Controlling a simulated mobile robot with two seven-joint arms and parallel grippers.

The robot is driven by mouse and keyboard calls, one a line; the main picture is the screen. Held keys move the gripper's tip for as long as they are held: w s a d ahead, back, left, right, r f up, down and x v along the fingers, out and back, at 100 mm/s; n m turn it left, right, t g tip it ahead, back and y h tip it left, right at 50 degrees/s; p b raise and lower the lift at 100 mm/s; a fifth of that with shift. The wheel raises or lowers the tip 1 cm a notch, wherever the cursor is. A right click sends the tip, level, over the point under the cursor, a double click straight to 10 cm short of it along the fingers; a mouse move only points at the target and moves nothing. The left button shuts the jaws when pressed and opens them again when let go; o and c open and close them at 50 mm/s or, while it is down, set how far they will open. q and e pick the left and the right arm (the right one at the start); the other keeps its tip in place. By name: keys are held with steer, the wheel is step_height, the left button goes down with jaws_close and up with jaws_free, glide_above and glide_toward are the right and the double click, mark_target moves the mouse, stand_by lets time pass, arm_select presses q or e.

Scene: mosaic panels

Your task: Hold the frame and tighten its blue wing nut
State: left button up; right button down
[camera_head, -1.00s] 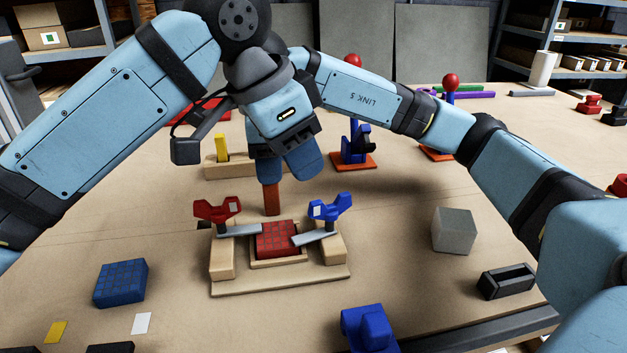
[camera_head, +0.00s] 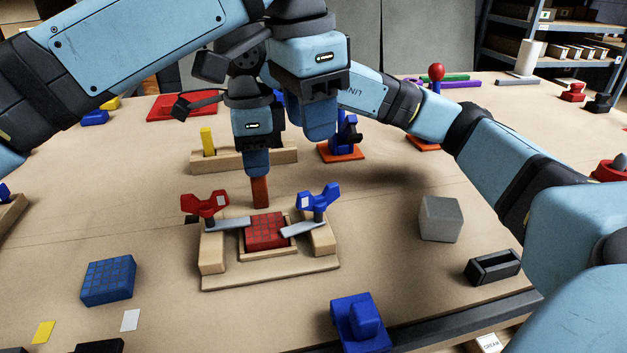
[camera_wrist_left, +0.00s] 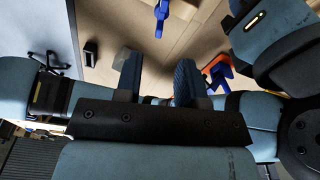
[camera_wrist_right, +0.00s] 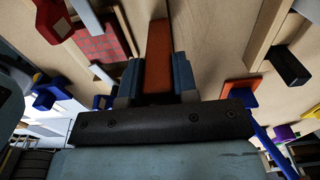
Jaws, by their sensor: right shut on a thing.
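The wooden frame (camera_head: 270,278) lies on the table with a red tiled panel (camera_head: 266,231) in its middle. A red wing nut (camera_head: 205,204) is on its left post, and the blue wing nut (camera_head: 318,199) is on its right post. Each sits over a grey clamp bar. My right gripper (camera_head: 258,176) is shut on the frame's orange-brown handle (camera_wrist_right: 158,55) at the back. My left gripper (camera_head: 320,130) hangs behind and above the blue wing nut, apart from it. Its fingers (camera_wrist_left: 158,78) are spread and empty. The blue wing nut also shows in the left wrist view (camera_wrist_left: 161,12).
A grey cube (camera_head: 440,219) and a black slotted block (camera_head: 494,267) stand to the right. A blue tiled panel (camera_head: 107,281) lies left, a blue block (camera_head: 358,322) in front. Behind are a wooden rack (camera_head: 275,159) and a blue fixture on an orange base (camera_head: 341,153).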

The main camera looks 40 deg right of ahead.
mark_target(317, 188)
arm_select(q)
steer(key=shift+y, duration=0.6)
steer(key=f, duration=0.7)
steer(key=d+f, duration=0.1)
steer(key=f, duration=0.3)
steer(key=shift+f, duration=0.3)
steer(key=shift+c, duration=0.2)
